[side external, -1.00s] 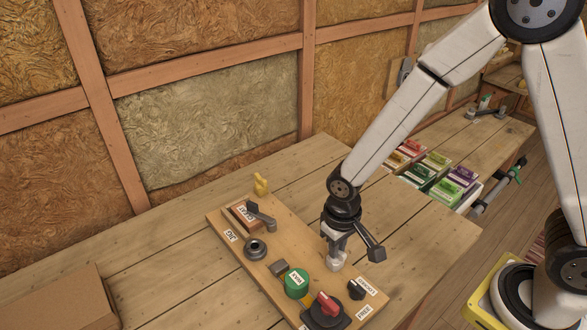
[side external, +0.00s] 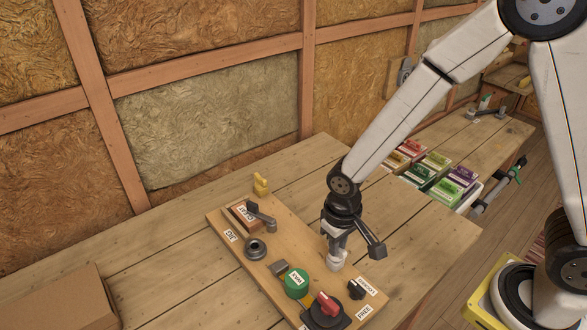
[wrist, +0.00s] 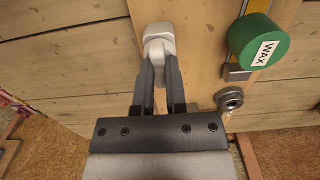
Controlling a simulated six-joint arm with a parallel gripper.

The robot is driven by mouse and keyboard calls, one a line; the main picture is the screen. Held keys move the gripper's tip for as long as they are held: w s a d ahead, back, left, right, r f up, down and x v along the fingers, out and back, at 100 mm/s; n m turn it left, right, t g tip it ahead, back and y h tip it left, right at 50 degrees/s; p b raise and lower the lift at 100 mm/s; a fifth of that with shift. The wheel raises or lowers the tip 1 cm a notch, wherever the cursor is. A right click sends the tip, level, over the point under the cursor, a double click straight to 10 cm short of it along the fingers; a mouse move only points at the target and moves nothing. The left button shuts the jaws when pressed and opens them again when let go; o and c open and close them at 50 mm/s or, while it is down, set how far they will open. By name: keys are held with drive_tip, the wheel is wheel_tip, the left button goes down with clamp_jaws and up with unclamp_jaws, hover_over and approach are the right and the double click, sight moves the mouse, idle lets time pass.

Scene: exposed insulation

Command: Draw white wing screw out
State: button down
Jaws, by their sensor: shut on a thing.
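The white wing screw (side external: 336,262) stands at the back right part of the wooden board (side external: 318,258). In the wrist view the white screw (wrist: 157,45) shows between and beyond the fingertips. My gripper (side external: 337,249) points down over it and is shut on its upper part. The gripper (wrist: 158,62) hides part of the wing. The base of the screw is at the board; whether its thread is in or clear of the board cannot be told.
The board also bears a green WAX knob (side external: 297,283), a red-handled switch (side external: 327,305), a black knob (side external: 356,290), a grey ring (side external: 256,248) and a grey lever (side external: 262,216). A yellow piece (side external: 261,183) stands behind. A cardboard box (side external: 58,298) is at front left.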

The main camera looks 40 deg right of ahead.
drive_tip(key=shift+r, duration=0.45)
idle(0.5)
drive_tip(key=shift+r, duration=1.2)
